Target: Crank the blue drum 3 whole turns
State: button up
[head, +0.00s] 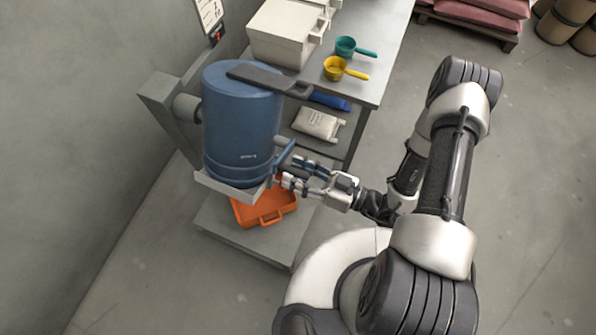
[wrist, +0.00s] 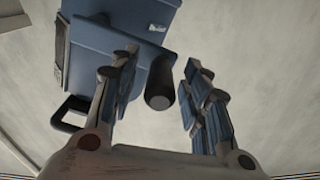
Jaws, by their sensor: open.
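The blue drum (head: 238,125) is upright on a grey stand against the wall. A dark flat bar (head: 268,79) lies across its top and sticks out to the right. In the wrist view, a dark round grip (wrist: 160,85) is between the open fingers (wrist: 158,88), with gaps on both sides. The blue body (wrist: 120,40) is behind it, and a black loop handle (wrist: 68,113) is at left. The grip is mostly hidden by my fingers in the head view.
An orange bin (head: 265,220) sits below the drum on the stand's base (head: 240,240). A table to the right holds a white box (head: 285,35), a teal scoop (head: 347,47) and a yellow scoop (head: 337,68). A white bag (head: 317,123) lies on its lower shelf.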

jog(key=shift+d, duration=0.1)
jog(key=v, duration=0.7)
jog(key=shift+s, duration=0.15)
jog(key=shift+d, duration=0.2)
